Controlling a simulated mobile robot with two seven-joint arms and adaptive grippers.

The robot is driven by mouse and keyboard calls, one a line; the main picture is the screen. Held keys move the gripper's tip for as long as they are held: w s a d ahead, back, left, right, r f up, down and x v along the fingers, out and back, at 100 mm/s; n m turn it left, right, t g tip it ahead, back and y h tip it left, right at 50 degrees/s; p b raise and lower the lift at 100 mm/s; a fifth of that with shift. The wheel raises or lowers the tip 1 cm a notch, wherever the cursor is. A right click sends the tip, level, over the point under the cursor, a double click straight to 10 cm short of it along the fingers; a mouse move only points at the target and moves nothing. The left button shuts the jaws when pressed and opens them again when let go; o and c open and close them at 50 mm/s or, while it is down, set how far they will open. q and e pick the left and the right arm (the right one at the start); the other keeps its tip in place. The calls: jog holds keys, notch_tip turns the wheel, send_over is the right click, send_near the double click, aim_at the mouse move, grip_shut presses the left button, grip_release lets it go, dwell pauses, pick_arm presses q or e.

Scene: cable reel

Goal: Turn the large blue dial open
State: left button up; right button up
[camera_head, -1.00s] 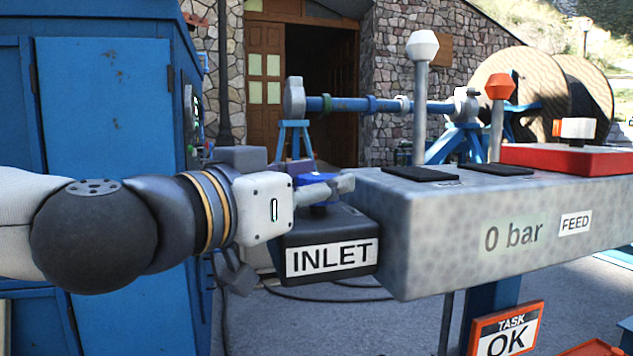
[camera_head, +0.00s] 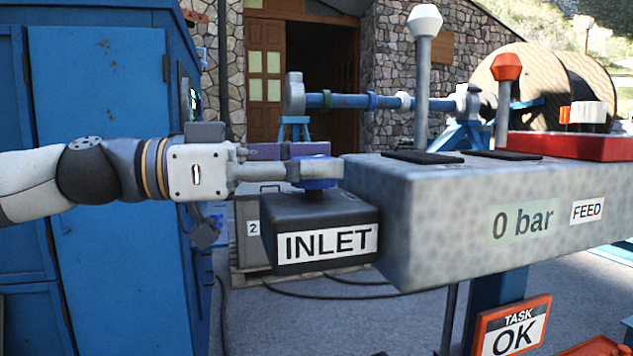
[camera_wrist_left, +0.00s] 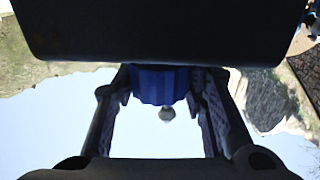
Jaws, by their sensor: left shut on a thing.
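The large blue dial (camera_head: 312,184) sits on top of the black INLET box (camera_head: 318,213), at the left end of the grey console. My left gripper (camera_head: 308,166) reaches in from the left and is shut on the dial. Its near finger covers most of the dial in the head view. In the left wrist view the blue dial (camera_wrist_left: 158,84) sits between the two fingers (camera_wrist_left: 164,104), with a dark box edge above it. My right gripper is not in view.
The grey console (camera_head: 460,225) reads "0 bar" and carries a white-knobbed lever (camera_head: 424,60), an orange-knobbed lever (camera_head: 505,85) and a red box (camera_head: 565,145). A blue cabinet (camera_head: 95,110) stands at the left behind my arm. A "TASK OK" sign (camera_head: 512,328) hangs below.

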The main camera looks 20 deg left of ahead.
pick_arm(q)
jog(key=m+g+b, duration=0.1)
jog(key=m+g+h, duration=0.1)
jog(key=f+g+b, duration=0.1)
jog(key=g, duration=0.1)
jog(key=shift+w+m+h+b, duration=0.3)
jog(key=shift+m, duration=0.1)
jog(key=m+g, duration=0.1)
jog(key=g, duration=0.1)
jog(key=shift+r+m+g+h+b, duration=0.25)
jog(key=shift+m+g+h+b, duration=0.05)
jog(key=shift+m+g+b, duration=0.1)
jog(key=g, duration=0.1)
jog(key=m+g, duration=0.2)
jog(key=shift+s+d+r+g, duration=0.15)
jog(key=shift+r+g, duration=0.1)
jog(key=shift+g, duration=0.15)
jog(key=shift+m+g+y, duration=0.5)
jog(key=shift+m+g, duration=1)
jog(key=shift+g, duration=0.5)
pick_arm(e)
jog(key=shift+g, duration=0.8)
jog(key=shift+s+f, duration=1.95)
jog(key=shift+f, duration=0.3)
pick_arm(q)
jog(key=o, duration=1.2)
jog(key=shift+s, duration=0.1)
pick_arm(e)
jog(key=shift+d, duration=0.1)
